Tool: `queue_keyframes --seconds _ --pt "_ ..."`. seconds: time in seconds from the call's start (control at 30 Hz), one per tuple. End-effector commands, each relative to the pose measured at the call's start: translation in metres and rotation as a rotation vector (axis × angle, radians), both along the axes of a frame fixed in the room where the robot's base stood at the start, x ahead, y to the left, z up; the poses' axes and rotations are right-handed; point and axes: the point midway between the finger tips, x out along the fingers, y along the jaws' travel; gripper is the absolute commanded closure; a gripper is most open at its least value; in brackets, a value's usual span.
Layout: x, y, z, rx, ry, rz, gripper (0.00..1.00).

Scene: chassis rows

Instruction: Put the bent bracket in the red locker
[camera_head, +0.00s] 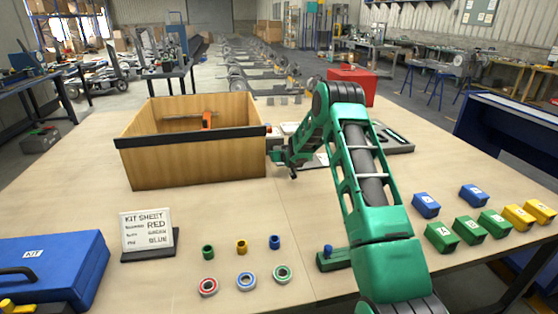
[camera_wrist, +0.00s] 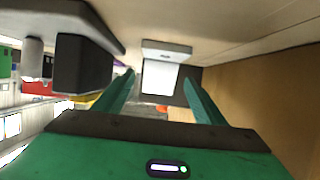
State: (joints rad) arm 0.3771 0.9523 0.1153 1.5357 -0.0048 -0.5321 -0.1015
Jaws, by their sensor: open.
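My gripper (camera_head: 278,152) is low over the table, just right of the wooden crate, with its fingers partly hidden by my arm. In the wrist view my gripper (camera_wrist: 160,88) is open, its two green fingers apart. A pale grey piece with two faces at an angle (camera_wrist: 162,78) shows between and beyond the fingertips; it may be the bent bracket, but I cannot tell for sure. Whether the fingers touch it is unclear. The red locker (camera_head: 354,82) stands at the far edge of the table, behind my arm; its opening cannot be made out.
The wooden crate (camera_head: 195,165) has an orange-and-black thing (camera_head: 207,120) inside. A grey tray (camera_head: 395,137) lies right of my arm. Blue, green and yellow blocks (camera_head: 490,222) stand at right. Rings, small cylinders, a kit sheet (camera_head: 147,232) and blue case (camera_head: 50,268) are in front.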

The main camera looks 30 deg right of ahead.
Motion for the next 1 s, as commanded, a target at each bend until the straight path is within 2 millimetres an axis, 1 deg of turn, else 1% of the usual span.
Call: queue_keyframes --seconds 0.1,0.2,0.33,0.57,0.67,0.7,0.77,0.8,0.83,0.87,1.0 --pt "0.015 -0.005 -0.007 0.001 -0.001 0.0 0.36" --pt "0.024 -0.007 -0.011 0.001 0.001 0.0 0.36" --pt "0.03 -0.009 -0.012 0.0 0.0 0.0 0.36" --pt "0.03 -0.009 -0.013 0.0 0.001 0.0 0.36" --pt "0.03 -0.009 -0.013 0.0 0.001 0.0 0.57" --pt "0.03 -0.009 -0.013 0.0 0.001 0.0 0.67" --pt "0.03 -0.009 -0.013 0.0 0.001 0.0 0.81" --pt "0.03 -0.009 -0.013 0.0 0.001 0.0 0.84" --pt "0.031 -0.009 -0.012 0.0 -0.001 0.0 0.84" --pt "0.031 -0.009 -0.012 0.0 -0.001 0.0 0.89" --pt "0.031 -0.009 -0.012 0.0 -0.001 0.0 0.89"
